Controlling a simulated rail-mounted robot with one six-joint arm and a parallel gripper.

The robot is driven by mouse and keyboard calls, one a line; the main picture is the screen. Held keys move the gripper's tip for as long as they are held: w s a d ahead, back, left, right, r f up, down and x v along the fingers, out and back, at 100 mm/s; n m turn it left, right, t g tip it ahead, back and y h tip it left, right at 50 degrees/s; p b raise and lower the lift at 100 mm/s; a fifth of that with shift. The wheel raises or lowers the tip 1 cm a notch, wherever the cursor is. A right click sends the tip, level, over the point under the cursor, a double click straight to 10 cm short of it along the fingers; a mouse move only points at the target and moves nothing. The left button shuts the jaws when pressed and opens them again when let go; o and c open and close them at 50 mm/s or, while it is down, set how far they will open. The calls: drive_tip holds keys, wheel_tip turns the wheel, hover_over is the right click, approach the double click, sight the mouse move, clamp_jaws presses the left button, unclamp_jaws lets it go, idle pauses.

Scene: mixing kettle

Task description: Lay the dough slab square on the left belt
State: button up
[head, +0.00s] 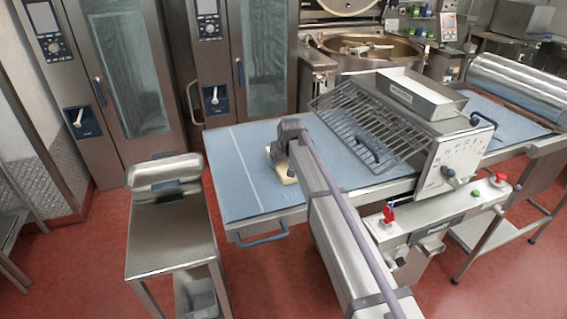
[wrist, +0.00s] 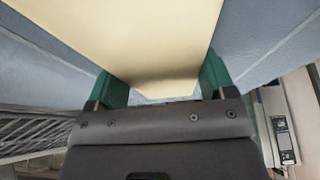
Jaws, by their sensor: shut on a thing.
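The dough slab (head: 284,176) is pale yellow and mostly hidden under my gripper in the head view. In the wrist view the dough slab (wrist: 130,35) fills the top middle, between the two green fingers. My gripper (head: 281,163) is over the left belt (head: 240,175), a blue surface with a white line across it. In the wrist view my gripper (wrist: 162,85) is shut on the slab. The slab is over the belt's middle part, right of the white line. I cannot tell whether it touches the belt.
A wire guard (head: 365,125) slopes over the belt just right of my gripper, beside the sheeter body (head: 450,160). A steel side table (head: 170,230) stands left of the belt. Ovens (head: 125,80) and a mixing kettle (head: 365,48) stand behind. The belt's left end is clear.

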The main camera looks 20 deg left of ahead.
drive_tip(key=o, duration=1.2)
drive_tip(key=shift+f, duration=0.1)
drive_tip(key=p+v, duration=1.1)
drive_tip(key=v, duration=0.1)
drive_tip(key=s+d+m+g+h, duration=0.15)
drive_tip(key=s+d, duration=0.25)
drive_tip(key=d, duration=0.8)
drive_tip(key=s+d+m+t, duration=0.15)
drive_tip(key=s+d, duration=0.35)
drive_tip(key=d, duration=0.7)
drive_tip(key=s+d+f+m+g+h, duration=0.1)
drive_tip(key=s+d+m+g, duration=0.2)
drive_tip(key=s+d, duration=1.7)
drive_tip(key=shift+d+m, duration=0.6)
drive_tip(key=shift+m, duration=0.4)
